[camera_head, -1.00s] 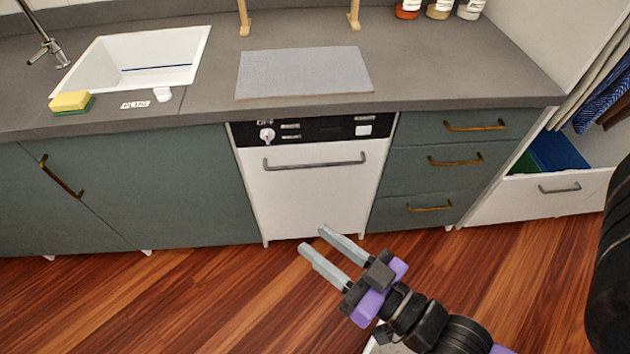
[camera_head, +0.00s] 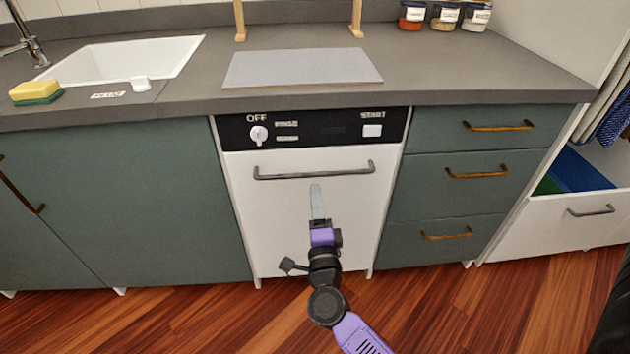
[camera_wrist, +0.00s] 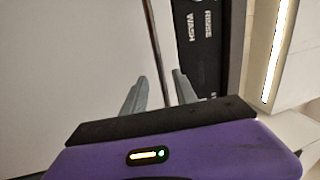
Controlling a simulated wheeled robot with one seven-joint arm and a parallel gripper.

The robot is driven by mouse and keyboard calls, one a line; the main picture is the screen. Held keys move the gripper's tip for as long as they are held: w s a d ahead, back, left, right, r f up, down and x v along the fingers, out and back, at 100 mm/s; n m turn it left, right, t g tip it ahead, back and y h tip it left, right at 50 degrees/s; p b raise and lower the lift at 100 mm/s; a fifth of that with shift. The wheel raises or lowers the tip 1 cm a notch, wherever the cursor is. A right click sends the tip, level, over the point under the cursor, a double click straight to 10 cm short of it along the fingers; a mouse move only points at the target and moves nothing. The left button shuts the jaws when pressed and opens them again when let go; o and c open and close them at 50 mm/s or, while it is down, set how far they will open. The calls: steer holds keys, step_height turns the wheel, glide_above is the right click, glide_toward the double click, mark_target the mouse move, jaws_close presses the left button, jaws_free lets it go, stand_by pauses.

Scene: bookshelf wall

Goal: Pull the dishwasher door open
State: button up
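The white dishwasher (camera_head: 265,205) stands under the counter with its door shut and upright. A grey bar handle (camera_head: 285,176) runs across the top of the door, below a black control panel (camera_head: 330,130). My gripper (camera_head: 316,188) is in front of the door, its fingertips just below the handle in the head view. In the wrist view my gripper (camera_wrist: 160,85) is open, with two grey fingers apart. There the handle (camera_wrist: 157,50) lines up between the fingers with a gap on each side. I cannot tell whether the fingertips reach past the bar.
Green cabinets (camera_head: 120,190) flank the dishwasher on the left, and drawers with brass handles (camera_head: 478,172) on the right. A white pull-out drawer (camera_head: 560,222) is farther right. The grey countertop (camera_head: 480,75) overhangs above. The wooden floor (camera_head: 190,310) in front is clear.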

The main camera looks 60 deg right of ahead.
mark_target(315, 173)
steer(key=shift+m, duration=0.3)
steer(key=x, duration=0.4)
steer(key=b+x, duration=0.1)
steer(key=x, duration=0.3)
steer(key=shift+s+d, duration=0.15)
steer(key=shift+s, duration=0.15)
jaws_close()
stand_by(0.9)
